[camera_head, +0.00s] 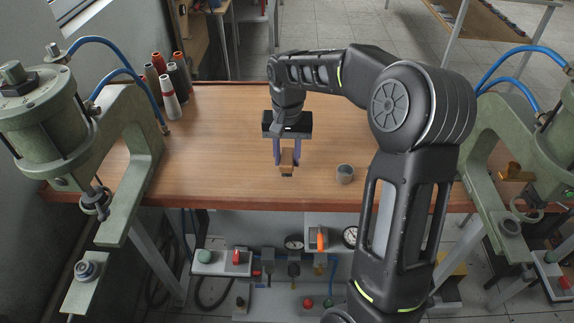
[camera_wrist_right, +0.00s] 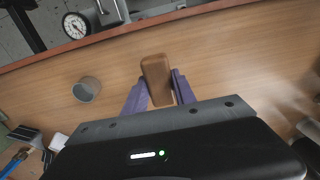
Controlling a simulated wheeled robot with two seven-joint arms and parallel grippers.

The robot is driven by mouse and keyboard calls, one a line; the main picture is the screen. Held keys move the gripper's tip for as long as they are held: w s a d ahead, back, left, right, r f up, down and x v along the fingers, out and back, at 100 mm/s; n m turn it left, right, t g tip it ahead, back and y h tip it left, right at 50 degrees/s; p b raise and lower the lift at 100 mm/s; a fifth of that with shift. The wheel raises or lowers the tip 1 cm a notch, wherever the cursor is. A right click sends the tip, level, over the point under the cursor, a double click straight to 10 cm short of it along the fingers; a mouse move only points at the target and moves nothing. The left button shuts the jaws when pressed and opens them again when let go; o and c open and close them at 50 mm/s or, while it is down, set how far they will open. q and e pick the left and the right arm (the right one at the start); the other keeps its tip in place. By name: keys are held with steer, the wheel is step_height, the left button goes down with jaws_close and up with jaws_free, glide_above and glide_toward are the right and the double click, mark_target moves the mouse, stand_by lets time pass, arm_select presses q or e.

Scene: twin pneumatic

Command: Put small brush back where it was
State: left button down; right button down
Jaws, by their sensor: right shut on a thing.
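The small brush (camera_wrist_right: 156,78) shows as a brown wooden block between the purple fingers of my right gripper (camera_wrist_right: 158,88). In the head view the brush (camera_head: 287,160) hangs between the fingers of the right gripper (camera_head: 287,152), over the middle of the wooden table (camera_head: 220,180). The right gripper is shut on it. I cannot tell whether the brush touches the table top. Its bristles are hard to make out. My left gripper is not in view.
Several spools (camera_head: 168,90) stand at the table's back left. Green presses flank the table at left (camera_head: 130,150) and right (camera_head: 490,150). Gauges and valves (camera_head: 294,243) sit below the front edge. The table's left middle is clear.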

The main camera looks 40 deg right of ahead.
mark_target(287, 156)
steer(key=shift+f+p, duration=0.3)
steer(key=shift+f, duration=1.55)
steer(key=c, duration=1)
jaws_free()
steer(key=shift+r, duration=0.1)
step_height(287, 156, up, 12)
steer(key=shift+f+b, duration=0.1)
steer(key=shift+b, duration=0.5)
